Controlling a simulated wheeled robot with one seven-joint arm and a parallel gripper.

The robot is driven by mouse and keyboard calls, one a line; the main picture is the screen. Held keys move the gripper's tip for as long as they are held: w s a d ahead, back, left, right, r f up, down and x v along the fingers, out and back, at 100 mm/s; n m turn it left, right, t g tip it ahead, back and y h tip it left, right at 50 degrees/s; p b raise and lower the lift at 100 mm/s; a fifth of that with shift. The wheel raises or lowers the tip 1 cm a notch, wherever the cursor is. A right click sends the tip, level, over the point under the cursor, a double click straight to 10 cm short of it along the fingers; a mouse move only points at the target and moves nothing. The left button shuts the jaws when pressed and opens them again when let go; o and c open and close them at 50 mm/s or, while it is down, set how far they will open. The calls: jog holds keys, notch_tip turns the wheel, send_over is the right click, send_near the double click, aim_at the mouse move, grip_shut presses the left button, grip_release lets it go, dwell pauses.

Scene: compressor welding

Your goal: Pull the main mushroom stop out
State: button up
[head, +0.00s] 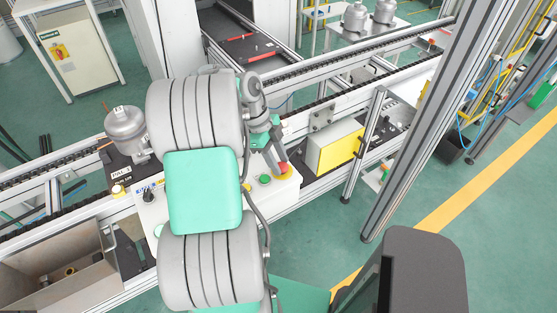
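The red mushroom stop (284,169) is at the right end of the white control panel (287,187), in the middle of the head view. The fingers cover part of the stop. I cannot tell whether they grip it, only touch it or sit just above it. Their opening is too small and hidden to make out. My arm covers much of the panel.
A green button (265,180) sits left of the stop, and a black selector (148,191) is at the panel's left. A yellow-faced box (340,150) stands to the right. A conveyor rail (375,92) runs behind. A metal bin (50,262) is at lower left.

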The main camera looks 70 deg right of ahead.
grip_shut()
